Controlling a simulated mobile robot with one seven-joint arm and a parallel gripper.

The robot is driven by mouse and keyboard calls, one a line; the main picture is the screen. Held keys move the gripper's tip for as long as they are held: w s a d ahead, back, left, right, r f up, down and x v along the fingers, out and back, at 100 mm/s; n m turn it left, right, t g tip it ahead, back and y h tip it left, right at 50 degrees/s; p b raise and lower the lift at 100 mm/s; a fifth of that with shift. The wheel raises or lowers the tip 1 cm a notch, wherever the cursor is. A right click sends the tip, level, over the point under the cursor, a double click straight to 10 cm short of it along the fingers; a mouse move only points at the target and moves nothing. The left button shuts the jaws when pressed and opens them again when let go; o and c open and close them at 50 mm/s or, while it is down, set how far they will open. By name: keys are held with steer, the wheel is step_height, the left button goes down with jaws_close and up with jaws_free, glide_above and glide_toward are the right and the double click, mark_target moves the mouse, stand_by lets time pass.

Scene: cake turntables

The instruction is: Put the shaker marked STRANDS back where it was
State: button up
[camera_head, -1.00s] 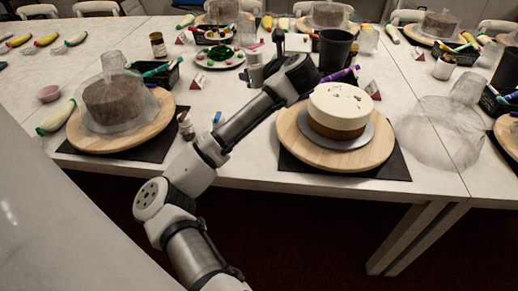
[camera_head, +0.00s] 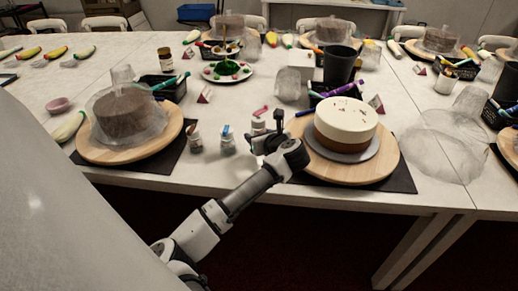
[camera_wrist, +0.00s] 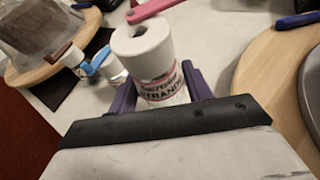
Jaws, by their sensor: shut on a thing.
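The shaker marked STRANDS (camera_wrist: 162,84) is white with a printed label and a white cap with a dark hole. It is upright between the purple fingers of my gripper (camera_wrist: 160,90), which are shut on it. In the head view my gripper (camera_head: 265,136) is low at the near table edge, left of the cream-and-brown cake (camera_head: 345,118). The held shaker (camera_head: 258,124) shows just behind it. I cannot tell whether its base touches the table. Dark flecks lie on the cake top.
Two other shakers (camera_head: 195,138) (camera_head: 228,142) stand to the left. A pink-ended tool (camera_wrist: 150,10) lies behind the held shaker. A blue-handled tool (camera_head: 304,113) lies by the cake's wooden turntable (camera_head: 385,160). A covered brown cake (camera_head: 122,112) stands at far left.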

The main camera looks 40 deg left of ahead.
steer(key=shift+f, duration=2.95)
steer(key=shift+f, duration=0.1)
steer(key=o, duration=1.1)
